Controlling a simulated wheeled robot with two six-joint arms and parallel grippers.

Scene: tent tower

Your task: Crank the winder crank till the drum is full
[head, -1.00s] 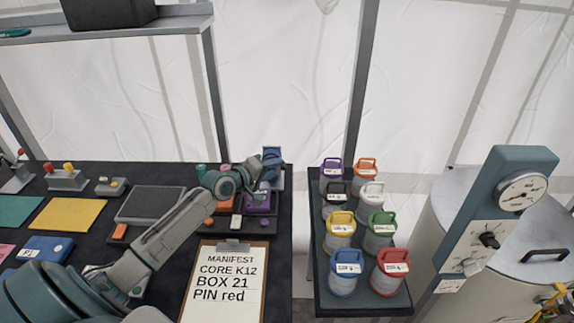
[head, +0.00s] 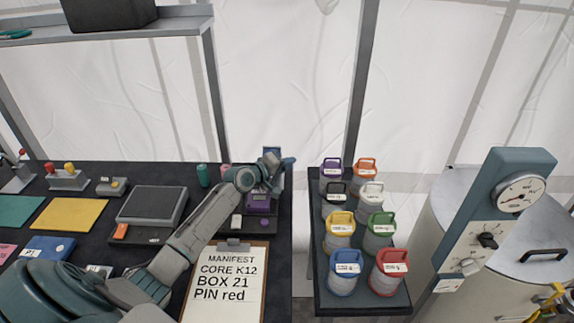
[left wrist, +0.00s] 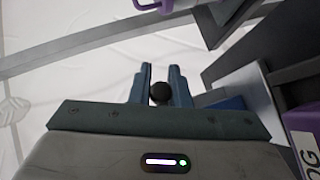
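The winder (head: 271,150) is a small blue-grey upright unit at the right back corner of the dark table, mostly hidden behind my left gripper. My left gripper (head: 279,162) is at it, with the arm reaching in from the lower left. In the left wrist view a dark round crank knob (left wrist: 160,94) sits between the two blue fingers of my left gripper (left wrist: 160,84), which appear closed against its sides. The rest of the crank is hidden. I cannot make out the drum or how full it is. My right gripper is not in view.
A purple box (head: 259,202) stands close under the left wrist. A clipboard (head: 226,290) lies in front. A rack (head: 315,285) of several coloured canisters stands just right of the table, across a narrow gap. A gauge post (head: 480,225) stands further right.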

